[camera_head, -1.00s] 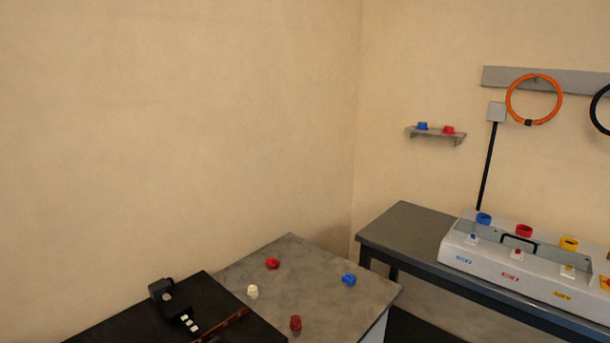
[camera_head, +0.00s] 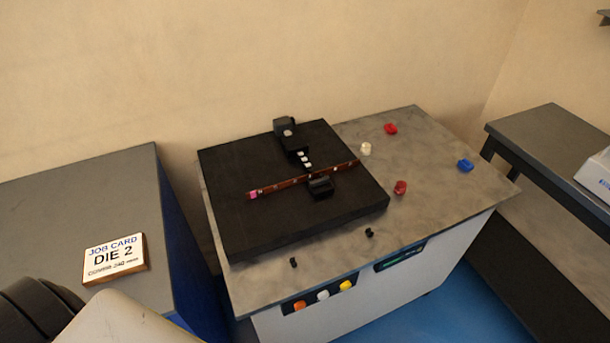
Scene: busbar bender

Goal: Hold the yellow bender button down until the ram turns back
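The yellow button (camera_head: 346,285) is on the front panel of the bender (camera_head: 440,255), at the right end of a row with a white button (camera_head: 323,295) and an orange button (camera_head: 299,305). On the bender's black plate (camera_head: 240,225), a black block that looks like the ram (camera_head: 285,128) stands at the back. A brown bar (camera_head: 290,183) with a pink end lies across the plate, against a black block (camera_head: 320,188). Neither gripper shows in this view. Nothing is seen touching the yellow button.
A job card reading "DIE 2" (camera_head: 115,258) lies on the grey table (camera_head: 60,205) at left. Red, white and blue pieces sit on the bender's right top. A dark bench (camera_head: 555,135) stands at right. Blue floor (camera_head: 455,310) is clear in front of the bender.

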